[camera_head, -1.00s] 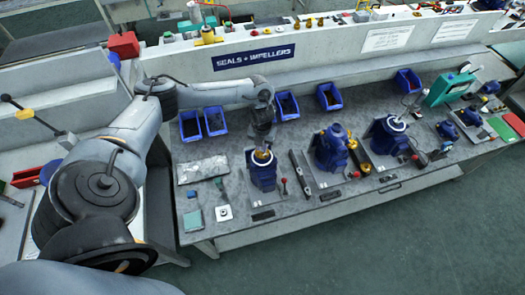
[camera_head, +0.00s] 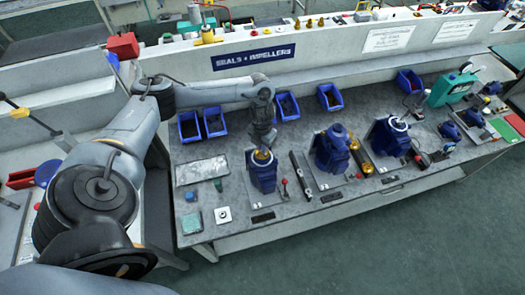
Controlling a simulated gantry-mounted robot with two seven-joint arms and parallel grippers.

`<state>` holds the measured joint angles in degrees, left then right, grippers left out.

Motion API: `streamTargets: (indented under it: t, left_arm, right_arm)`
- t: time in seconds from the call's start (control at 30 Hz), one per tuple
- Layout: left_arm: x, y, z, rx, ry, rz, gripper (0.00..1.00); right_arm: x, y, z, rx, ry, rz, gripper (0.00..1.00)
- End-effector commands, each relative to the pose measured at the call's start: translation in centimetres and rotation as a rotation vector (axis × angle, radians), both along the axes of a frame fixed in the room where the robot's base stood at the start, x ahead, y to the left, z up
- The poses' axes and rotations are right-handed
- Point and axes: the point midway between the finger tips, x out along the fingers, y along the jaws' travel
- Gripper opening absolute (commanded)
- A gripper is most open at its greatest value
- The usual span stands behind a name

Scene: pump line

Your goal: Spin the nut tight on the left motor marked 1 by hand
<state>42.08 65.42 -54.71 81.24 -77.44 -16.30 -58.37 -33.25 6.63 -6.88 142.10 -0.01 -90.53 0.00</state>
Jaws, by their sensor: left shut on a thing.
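The left motor (camera_head: 263,177) is a dark blue unit standing upright on the bench, the leftmost of the blue motors. A small brass-yellow part, seemingly the nut (camera_head: 262,155), shows at its top. My left gripper (camera_head: 262,148) points down over the motor's top and is shut on that part. Its fingertips are small and partly merge with the part, so the exact grip is hard to see. The number on the motor is too small to read. My right gripper is not in view.
Two more blue motors (camera_head: 331,149) (camera_head: 388,136) stand to the right on the grey bench (camera_head: 290,225). Blue bins (camera_head: 288,106) line the back. A long dark tool (camera_head: 301,174) lies right of the left motor. A silvery tray (camera_head: 202,170) lies at the left.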

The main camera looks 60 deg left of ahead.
Motion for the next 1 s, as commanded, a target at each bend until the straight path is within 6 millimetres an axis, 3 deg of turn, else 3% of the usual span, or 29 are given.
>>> streamTargets:
  t: [0.5, 1.0]
  left_arm:
    - [0.0, 0.0, -0.2, -0.001, 0.000, -0.352, 0.00]
    - [0.0, 0.0, -0.1, -0.001, 0.001, -0.396, 0.00]
  right_arm:
    - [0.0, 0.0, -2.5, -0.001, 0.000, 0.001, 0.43]
    - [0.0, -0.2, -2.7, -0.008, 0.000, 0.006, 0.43]
